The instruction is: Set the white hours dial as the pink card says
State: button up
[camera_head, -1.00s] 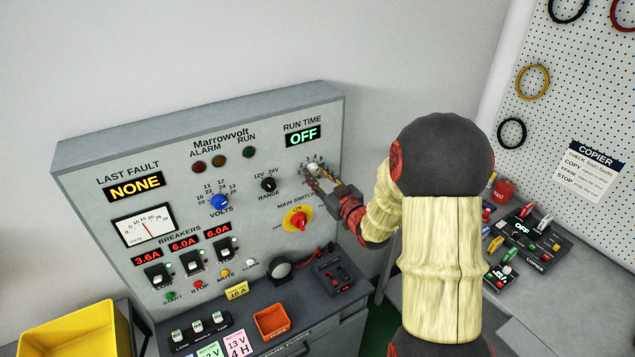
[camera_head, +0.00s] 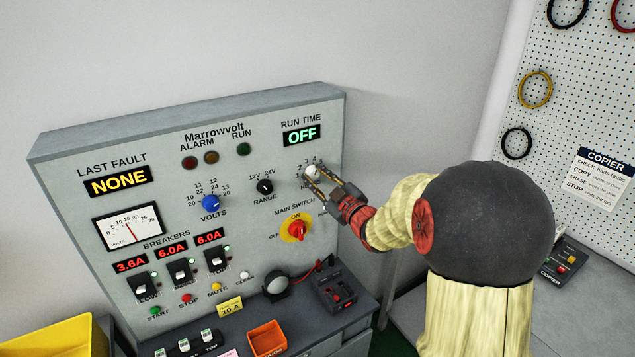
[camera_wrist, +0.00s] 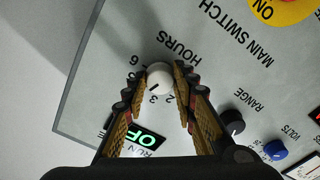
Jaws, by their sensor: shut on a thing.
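The white hours dial (camera_head: 312,171) sits on the upper right of the grey panel, below the RUN TIME display reading OFF. My gripper (camera_head: 318,181) is at the dial with its fingers closed on either side of it. In the wrist view the round white dial (camera_wrist: 159,74) is between the two fingertips, and its dark mark points down-left, near the 3 side of the scale; the exact number is hard to tell. Fingers hide part of the scale. Only the top edge of the pink card (camera_head: 229,353) shows at the bottom of the head view, its writing cut off.
The black range knob (camera_head: 265,187), blue volts knob (camera_head: 211,203) and red main switch (camera_head: 297,230) are close to the dial. Breakers and small coloured buttons sit lower left. An orange bin (camera_head: 267,338) and a black device (camera_head: 335,287) stand on the ledge below.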

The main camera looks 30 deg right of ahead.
jog(key=o, duration=1.2)
jog(key=shift+c, duration=0.2)
jog(key=s, duration=1.2)
jog(key=shift+d, duration=0.15)
